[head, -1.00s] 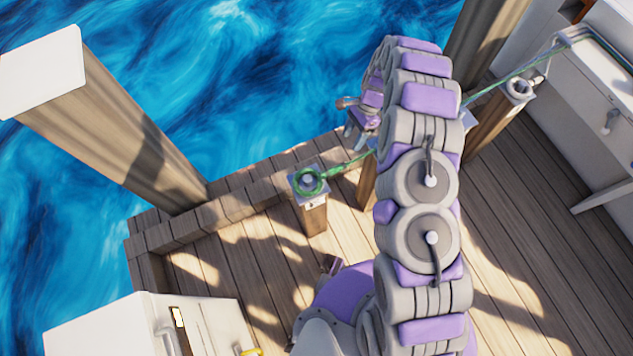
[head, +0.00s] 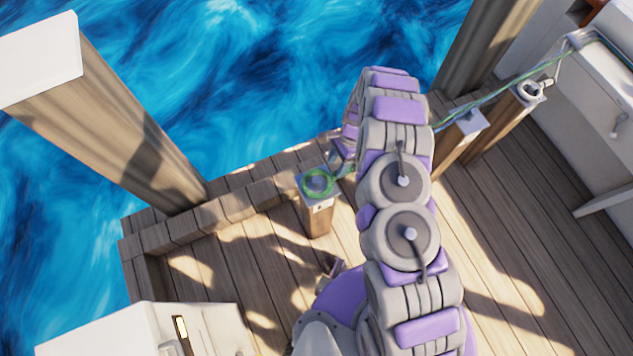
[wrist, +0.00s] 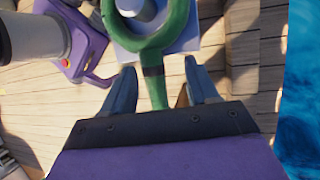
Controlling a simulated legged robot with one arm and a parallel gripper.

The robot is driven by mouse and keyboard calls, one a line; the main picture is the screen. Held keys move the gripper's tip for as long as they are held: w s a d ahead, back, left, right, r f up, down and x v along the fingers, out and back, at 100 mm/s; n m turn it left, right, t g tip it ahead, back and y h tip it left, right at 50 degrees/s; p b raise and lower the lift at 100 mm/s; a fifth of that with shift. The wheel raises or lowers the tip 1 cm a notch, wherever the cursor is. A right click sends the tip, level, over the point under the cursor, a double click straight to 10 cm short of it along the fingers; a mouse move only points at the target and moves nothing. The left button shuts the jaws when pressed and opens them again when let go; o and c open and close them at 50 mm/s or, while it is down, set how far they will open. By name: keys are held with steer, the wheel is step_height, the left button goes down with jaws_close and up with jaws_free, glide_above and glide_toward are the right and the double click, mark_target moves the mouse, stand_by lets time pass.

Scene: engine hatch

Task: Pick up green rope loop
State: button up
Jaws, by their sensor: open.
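The green rope loop (head: 318,183) lies around the top of a short wooden post with a grey cap (head: 318,204) near the dock's edge. In the wrist view the loop (wrist: 183,30) circles a grey peg (wrist: 138,8), and its green tail with a dark band runs down between my fingers. My gripper (wrist: 163,88) is open, one finger on each side of the tail, with gaps showing. In the head view my arm hides most of the gripper and part of the rope.
The rope runs right past another post (head: 462,130) to a post with a ring (head: 530,92) and a white cabinet (head: 590,85). A large wooden pillar (head: 110,115) stands left, and a white box (head: 140,335) at the lower left. Water lies beyond the low edge beam.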

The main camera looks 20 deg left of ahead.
steer(key=shift+s+d+f+b, duration=0.15)
steer(key=shift+s+d+f, duration=0.1)
steer(key=shift+d+f, duration=0.35)
steer(key=shift+s+d+f+b, duration=0.15)
steer(key=shift+s+d+f, duration=0.1)
steer(key=shift+d+f, duration=0.3)
steer(key=shift+d+r, duration=0.1)
steer(key=shift+r, duration=0.05)
steer(key=shift+c, duration=0.7)
steer(key=shift+s+a, duration=0.1)
steer(key=shift+a, duration=0.1)
steer(key=shift+c, duration=0.7)
steer(key=shift+a+f, duration=0.25)
steer(key=shift+a, duration=0.7)
steer(key=c, duration=0.3)
steer(key=shift+a, duration=0.15)
steer(key=shift+c, duration=0.7)
steer(key=shift+d, duration=0.4)
steer(key=c, duration=0.3)
steer(key=shift+d+r, duration=0.2)
steer(key=shift+d, duration=0.15)
jaws_close()
steer(key=shift+a, duration=0.1)
